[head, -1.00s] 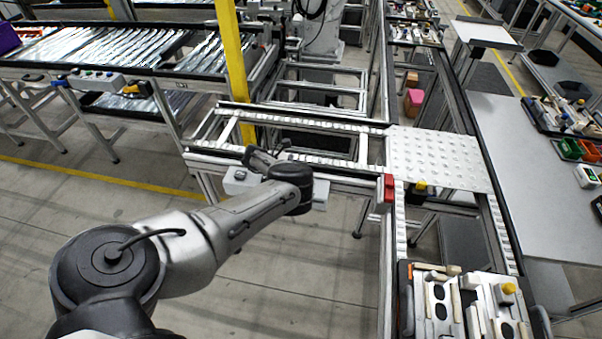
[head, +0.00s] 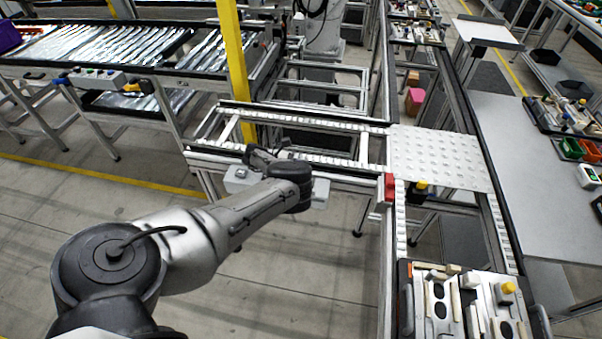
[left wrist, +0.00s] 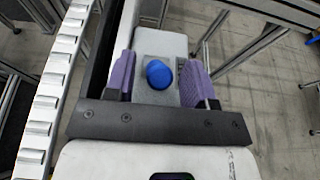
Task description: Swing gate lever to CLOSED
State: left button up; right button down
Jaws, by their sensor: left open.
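In the left wrist view a round blue knob (left wrist: 159,74) stands on a light grey box (left wrist: 160,44) beside the conveyor rail. My left gripper (left wrist: 157,80) is open, with one purple-padded finger on each side of the knob and a gap visible on both sides. It is not closed on the knob. In the head view the grey box (head: 238,180) shows at the near side of the roller conveyor, partly hidden behind my left arm. The fingers and the blue knob are hidden there. No CLOSED marking is readable. My right gripper is not in view.
The roller conveyor (head: 300,152) runs behind the box to a studded white plate (head: 440,158). A red block (head: 389,188) sits at the corner, with a yellow-topped black part (head: 420,190) nearby. A loaded pallet (head: 405,310) lies front right. A yellow post (head: 232,60) stands behind.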

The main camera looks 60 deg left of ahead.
pick_arm(q)
jog(key=p+v, duration=0.6)
jog(key=v, duration=0.6)
jog(key=shift+s+a+r, duration=0.15)
jog(key=shift+s+r, duration=0.05)
jog(key=shift+r, duration=0.05)
jog(key=shift+s+a+r, duration=0.1)
jog(key=shift+s+a, duration=0.15)
jog(key=shift+s, duration=0.15)
